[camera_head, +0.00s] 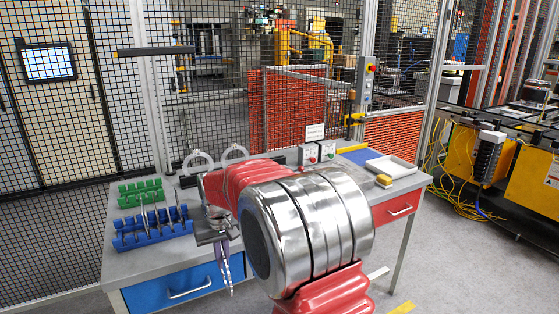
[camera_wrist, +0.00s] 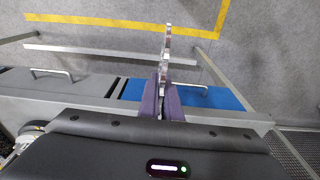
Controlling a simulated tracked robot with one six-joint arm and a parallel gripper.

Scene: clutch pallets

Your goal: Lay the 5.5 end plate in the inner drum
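My gripper (camera_wrist: 163,88) is shut on a thin metal plate (camera_wrist: 167,45), seen edge-on with a notched edge; its thickness marking cannot be read. In the head view my gripper (camera_head: 223,260) hangs at the front edge of the bench, pointing down, with the plate below its purple fingers. In the wrist view the plate is over the floor beyond the bench front. I cannot make out the inner drum for certain; my arm hides the middle of the bench. A round metal part (camera_wrist: 28,132) shows partly at the wrist view's lower left.
A blue rack (camera_head: 150,238) with several upright plates and a green rack (camera_head: 140,194) stand on the bench's left. Two pale arches (camera_head: 235,152) and control boxes (camera_head: 327,151) are behind my arm. A white tray (camera_head: 391,168) lies at the right. Mesh fencing closes the back.

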